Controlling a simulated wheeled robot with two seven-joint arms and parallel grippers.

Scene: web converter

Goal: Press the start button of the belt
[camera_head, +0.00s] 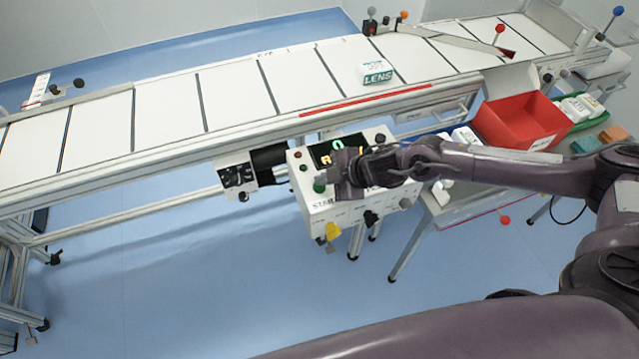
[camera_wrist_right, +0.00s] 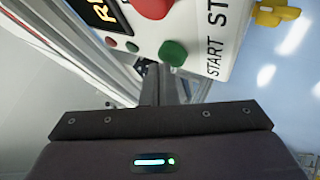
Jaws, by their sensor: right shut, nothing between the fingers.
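A white control box (camera_head: 346,213) stands at the front side of the conveyor belt (camera_head: 165,110), with a dark display on top. Its green button (camera_head: 319,186) is above the START label, and this button also shows in the right wrist view (camera_wrist_right: 173,53) beside a larger red button (camera_wrist_right: 153,8). My right gripper (camera_head: 334,182) is over the box, shut and empty, and hides part of its face. In the right wrist view its closed fingers (camera_wrist_right: 152,84) point at the box's edge, near the green button; contact cannot be told. My left gripper is not in view.
A white package marked LENS (camera_head: 376,73) lies on the belt. A red bin (camera_head: 518,122) stands on a side table at right. A yellow knob (camera_head: 331,232) sticks out of the box's front. Blue floor (camera_head: 170,270) is clear at lower left.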

